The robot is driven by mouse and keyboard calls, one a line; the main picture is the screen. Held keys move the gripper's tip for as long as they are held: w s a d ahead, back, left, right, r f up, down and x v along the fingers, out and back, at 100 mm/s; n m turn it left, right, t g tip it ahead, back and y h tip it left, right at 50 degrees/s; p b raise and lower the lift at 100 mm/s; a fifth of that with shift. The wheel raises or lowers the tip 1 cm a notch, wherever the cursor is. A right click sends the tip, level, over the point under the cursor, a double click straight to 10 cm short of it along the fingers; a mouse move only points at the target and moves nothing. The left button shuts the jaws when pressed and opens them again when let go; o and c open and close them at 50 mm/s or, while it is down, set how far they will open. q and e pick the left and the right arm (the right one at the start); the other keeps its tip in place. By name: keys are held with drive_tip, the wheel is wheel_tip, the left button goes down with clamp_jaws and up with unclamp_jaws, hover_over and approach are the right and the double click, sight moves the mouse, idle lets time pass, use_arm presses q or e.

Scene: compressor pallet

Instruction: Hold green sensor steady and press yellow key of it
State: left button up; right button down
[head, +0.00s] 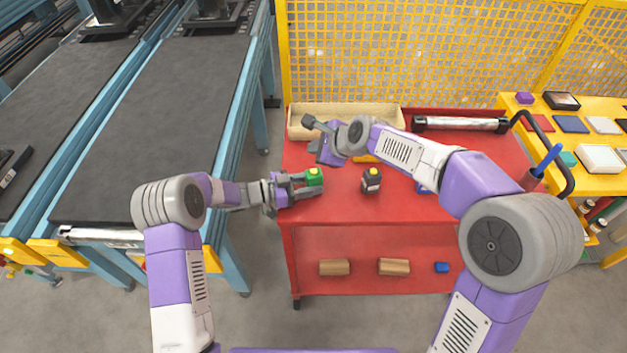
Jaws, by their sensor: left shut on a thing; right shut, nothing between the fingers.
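The green sensor (316,180) is a small green block with a yellow key (313,171) on its top. It is near the left edge of the red cart top (340,207). My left gripper (311,184) is shut on the green sensor from the left, and the yellow key is uncovered. Whether the sensor touches the cart top I cannot tell. My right gripper (317,147) is shut and empty. It is above and behind the green sensor, apart from the key.
A black block with a yellow top (371,181) stands right of the green sensor. A beige tray (298,122) and a metal cylinder (460,124) lie at the back. A blue thing is partly hidden by my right arm. A yellow mesh fence (420,50) stands behind.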

use_arm(q)
drive_tip(key=o, duration=0.9)
drive_tip(key=shift+a, duration=0.15)
drive_tip(key=v, duration=1.1)
drive_tip(key=shift+a, duration=0.4)
drive_tip(key=shift+s, duration=0.1)
